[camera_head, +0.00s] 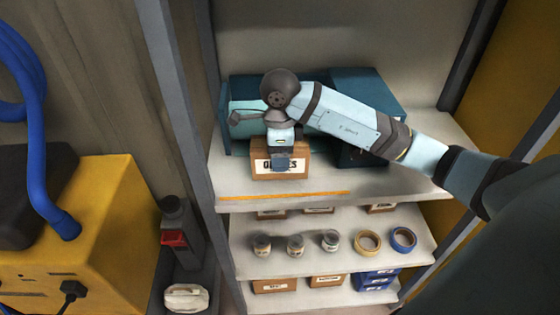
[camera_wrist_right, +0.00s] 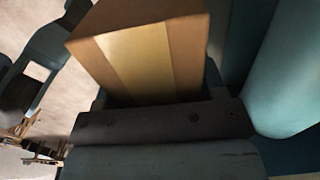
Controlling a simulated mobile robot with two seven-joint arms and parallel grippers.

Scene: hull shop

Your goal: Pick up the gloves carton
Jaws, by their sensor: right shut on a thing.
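The gloves carton (camera_head: 264,168) is a small brown box with a white label on its front, partly hidden by my gripper. It is at the top shelf's front in the head view. My right gripper (camera_head: 283,160) reaches it from above and is shut on it. In the right wrist view the carton (camera_wrist_right: 150,55), with a paler tape strip, sits between the fingers of the gripper (camera_wrist_right: 155,100). I cannot tell whether the carton touches the shelf. My left gripper is not in view.
Jars, tape rolls (camera_head: 403,239) and more cartons fill the lower shelves. A grey post (camera_head: 175,90) rises at the left, beside a yellow machine (camera_head: 100,230) with a blue hose (camera_head: 45,170).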

